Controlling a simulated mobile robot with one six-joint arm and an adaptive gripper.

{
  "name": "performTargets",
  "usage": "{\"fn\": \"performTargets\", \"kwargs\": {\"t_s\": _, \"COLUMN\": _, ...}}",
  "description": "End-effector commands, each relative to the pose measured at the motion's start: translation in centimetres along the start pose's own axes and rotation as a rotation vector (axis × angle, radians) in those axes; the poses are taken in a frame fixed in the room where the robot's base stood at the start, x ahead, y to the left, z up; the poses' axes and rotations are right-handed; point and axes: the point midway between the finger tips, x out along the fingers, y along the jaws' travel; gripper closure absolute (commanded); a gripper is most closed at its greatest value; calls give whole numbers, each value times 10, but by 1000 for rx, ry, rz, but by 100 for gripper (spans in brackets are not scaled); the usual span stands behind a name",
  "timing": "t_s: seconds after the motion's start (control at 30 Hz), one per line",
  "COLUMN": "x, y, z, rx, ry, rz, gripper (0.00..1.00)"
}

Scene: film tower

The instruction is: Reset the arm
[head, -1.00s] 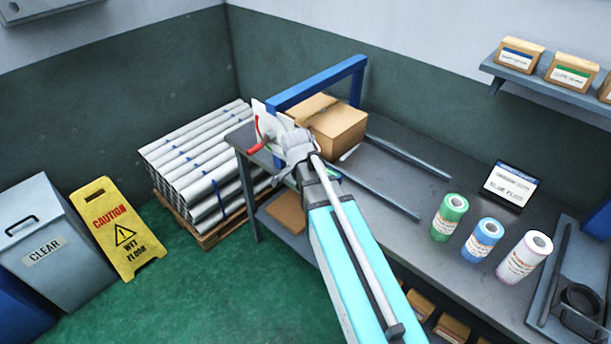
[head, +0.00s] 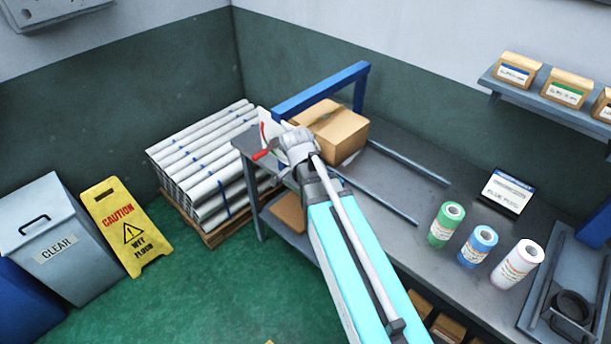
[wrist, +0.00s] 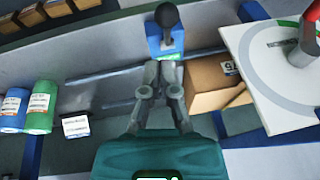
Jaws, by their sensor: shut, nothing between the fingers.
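My arm reaches from the bottom of the head view toward the left end of the grey bench (head: 400,185). Its wrist end hides the fingers there. In the wrist view my gripper (wrist: 158,92) is shut and empty, its grey fingers together. A blue block with a black ball-topped lever (wrist: 166,35) shows just beyond the fingertips. A white dial panel with a red handle (wrist: 275,70) is at right in the wrist view; in the head view the red handle (head: 264,152) shows beside my wrist.
A cardboard box (head: 332,132) sits by a blue frame (head: 320,90). Green (head: 446,224), blue (head: 478,247) and white (head: 517,264) rolls and a small sign (head: 508,190) stand along the bench. A caution sign (head: 125,230) and grey bin (head: 60,245) stand on open green floor.

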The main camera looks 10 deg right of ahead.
Motion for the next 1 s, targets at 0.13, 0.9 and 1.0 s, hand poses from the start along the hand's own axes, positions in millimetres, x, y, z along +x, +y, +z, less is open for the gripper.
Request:
{"fn": "performTargets", "kwargs": {"t_s": 0.13, "x": 0, "y": 0, "z": 0, "rx": 0, "ry": 0, "rz": 0, "gripper": 100}}
{"fn": "performTargets", "kwargs": {"t_s": 0.9, "x": 2, "y": 33, "z": 12, "rx": -275, "ry": -76, "rz": 35, "gripper": 100}}
{"fn": "performTargets", "kwargs": {"t_s": 1.0, "x": 2, "y": 46, "z": 17, "rx": -398, "ry": -115, "rz": 42, "gripper": 100}}
